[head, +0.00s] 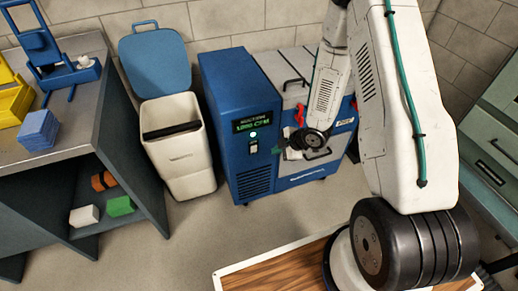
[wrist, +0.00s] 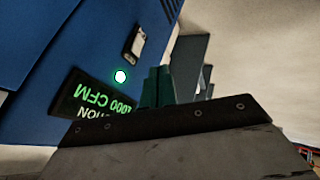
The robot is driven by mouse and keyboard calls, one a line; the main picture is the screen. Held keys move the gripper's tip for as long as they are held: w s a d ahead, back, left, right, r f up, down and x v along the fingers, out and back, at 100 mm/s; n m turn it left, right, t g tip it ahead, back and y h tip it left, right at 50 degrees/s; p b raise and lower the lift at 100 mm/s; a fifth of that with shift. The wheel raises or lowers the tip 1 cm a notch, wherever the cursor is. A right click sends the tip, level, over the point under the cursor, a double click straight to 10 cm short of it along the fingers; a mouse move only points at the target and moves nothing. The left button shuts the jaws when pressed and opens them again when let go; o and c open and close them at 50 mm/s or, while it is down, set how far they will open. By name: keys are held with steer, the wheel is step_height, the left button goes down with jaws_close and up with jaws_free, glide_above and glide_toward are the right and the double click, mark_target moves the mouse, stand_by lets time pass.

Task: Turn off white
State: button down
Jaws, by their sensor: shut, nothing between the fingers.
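A blue machine (head: 262,110) stands on the floor with a lit green display reading 1000 CFM (head: 257,122), which shows upside down in the wrist view (wrist: 98,98). Below the display is a glowing white-green round light (head: 253,135), also bright in the wrist view (wrist: 120,76). A small pale rocker switch (head: 252,147) sits under the light and shows in the wrist view (wrist: 133,43). My gripper (head: 280,149) is shut and empty, just right of the switch in the head view. Its dark green fingertips (wrist: 156,87) show right of the light in the wrist view. Contact cannot be told.
A white bin (head: 180,150) with a raised blue lid (head: 155,62) stands left of the machine. A workbench (head: 75,130) with blue and yellow items is further left. A wood-topped surface (head: 270,268) is in front. Green drawers (head: 490,150) stand at right. Floor before the machine is clear.

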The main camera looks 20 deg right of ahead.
glide_toward(253, 149)
steer(key=shift+s+f+x, duration=0.15)
steer(key=shift+s+x, duration=0.05)
steer(key=shift+x, duration=1.25)
steer(key=shift+s+f+x, duration=0.1)
steer(key=shift+s+x, duration=0.05)
steer(key=shift+x, duration=1.35)
steer(key=shift+w+r, duration=0.1)
steer(key=shift+w, duration=0.25)
